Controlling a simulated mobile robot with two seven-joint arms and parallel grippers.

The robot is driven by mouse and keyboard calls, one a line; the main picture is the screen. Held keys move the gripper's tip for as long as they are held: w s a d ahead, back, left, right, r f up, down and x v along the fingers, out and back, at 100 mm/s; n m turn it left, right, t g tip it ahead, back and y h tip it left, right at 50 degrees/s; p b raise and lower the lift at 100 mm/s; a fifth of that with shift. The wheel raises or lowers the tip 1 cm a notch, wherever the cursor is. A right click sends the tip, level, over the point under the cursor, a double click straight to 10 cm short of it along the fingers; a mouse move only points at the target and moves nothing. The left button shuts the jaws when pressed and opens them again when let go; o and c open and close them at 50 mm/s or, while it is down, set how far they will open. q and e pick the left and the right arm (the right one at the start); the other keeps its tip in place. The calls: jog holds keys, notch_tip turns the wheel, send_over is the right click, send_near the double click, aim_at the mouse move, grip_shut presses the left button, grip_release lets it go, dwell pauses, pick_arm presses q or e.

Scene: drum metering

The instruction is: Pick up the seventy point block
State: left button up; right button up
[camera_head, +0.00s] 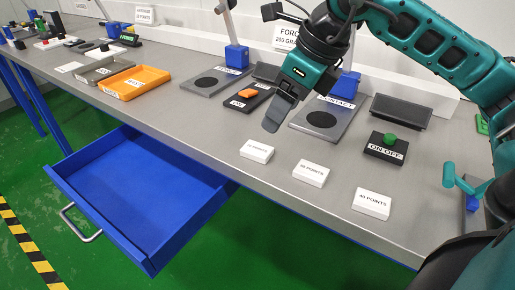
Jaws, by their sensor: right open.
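Three white blocks lie in a row near the front edge of the grey bench: a left block (257,151), a middle block (311,174) and a right block (371,203). Each has a printed label on top that seems to end in "POINTS". The numbers are too small to read surely, so I cannot tell which is the seventy point block. My right gripper (279,114) is open with nothing seen in it. It hangs over the bench, above and behind the left block, apart from the blocks. My left gripper is not in view.
The bench (229,130) carries a grey CONTACT plate (345,112), a black ON/OFF box (380,153) with a green button, a dark box with an orange switch (247,94) and an orange tray (134,82). A blue drawer (145,190) stands open below the front edge.

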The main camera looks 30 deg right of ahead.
send_near(258, 149)
jog(key=shift+b+x, duration=0.35)
jog(key=shift+x, duration=0.85)
jog(key=b+x, duration=0.1)
jog(key=x, duration=0.4)
jog(key=shift+w+f, duration=0.15)
jog(key=shift+f, duration=0.2)
jog(key=c, duration=1.1)
jog(key=shift+r, duration=0.15)
jog(key=shift+c, duration=0.2)
